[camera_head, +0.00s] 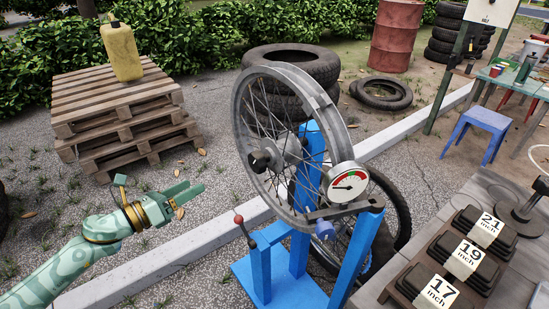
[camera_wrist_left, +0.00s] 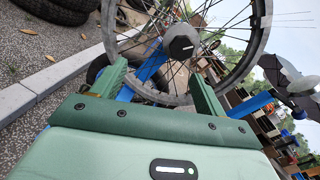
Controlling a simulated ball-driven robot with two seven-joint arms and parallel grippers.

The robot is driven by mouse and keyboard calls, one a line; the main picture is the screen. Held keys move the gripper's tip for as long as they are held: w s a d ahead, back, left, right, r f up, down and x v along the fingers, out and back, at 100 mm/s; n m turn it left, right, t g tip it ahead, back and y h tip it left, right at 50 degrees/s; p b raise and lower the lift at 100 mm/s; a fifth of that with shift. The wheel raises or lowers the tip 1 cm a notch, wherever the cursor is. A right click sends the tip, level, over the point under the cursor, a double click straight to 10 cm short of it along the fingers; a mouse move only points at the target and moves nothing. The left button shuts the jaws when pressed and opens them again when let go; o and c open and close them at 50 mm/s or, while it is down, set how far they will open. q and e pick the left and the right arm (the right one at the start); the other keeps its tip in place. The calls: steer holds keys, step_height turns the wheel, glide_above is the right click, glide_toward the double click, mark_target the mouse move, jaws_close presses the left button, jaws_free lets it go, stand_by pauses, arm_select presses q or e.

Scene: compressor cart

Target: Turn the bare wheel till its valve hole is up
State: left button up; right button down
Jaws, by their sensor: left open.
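The bare wheel (camera_head: 241,128), a grey metal rim with spokes and no tyre, stands upright in a blue stand (camera_head: 262,270). Its dark hub (camera_head: 263,160) faces left. I cannot make out the valve hole in either view. A round dial gauge (camera_head: 346,182) sits at the rim's lower right. My left gripper (camera_head: 188,192) is open and empty, left of the wheel and apart from it. In the left wrist view the open fingers (camera_wrist_left: 158,90) frame the lower part of the rim (camera_wrist_left: 262,25), with the hub (camera_wrist_left: 181,42) beyond. My right gripper is not in view.
Wooden pallets (camera_head: 118,103) with a yellow canister (camera_head: 121,51) stand at the back left. Tyres (camera_head: 382,93) and a red barrel (camera_head: 396,36) are behind the wheel. A bench with boxes marked in inches (camera_head: 468,260) is at the right. A pale kerb (camera_head: 150,255) runs under my left arm.

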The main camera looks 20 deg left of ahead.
mark_target(253, 164)
arm_select(q)
steer(key=w+d+m, duration=0.2)
steer(key=w+d, duration=0.2)
steer(key=w+d+r+m+h+b, duration=0.1)
steer(key=w+d+m, duration=0.1)
steer(key=w+d, duration=0.1)
steer(key=w+d+m+g+h+b, duration=0.1)
steer(key=w+d, duration=0.3)
steer(key=d, duration=0.2)
steer(key=shift+w+r+m, duration=0.15)
steer(key=shift+w+m, duration=0.15)
steer(key=shift+m, duration=0.1)
steer(key=shift+w+d, duration=0.15)
steer(key=shift+d, duration=0.05)
steer(key=shift+r, duration=0.1)
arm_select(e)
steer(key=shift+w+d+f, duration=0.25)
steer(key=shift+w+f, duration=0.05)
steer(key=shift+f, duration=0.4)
arm_select(q)
steer(key=shift+c, duration=0.3)
steer(key=c, duration=1.3)
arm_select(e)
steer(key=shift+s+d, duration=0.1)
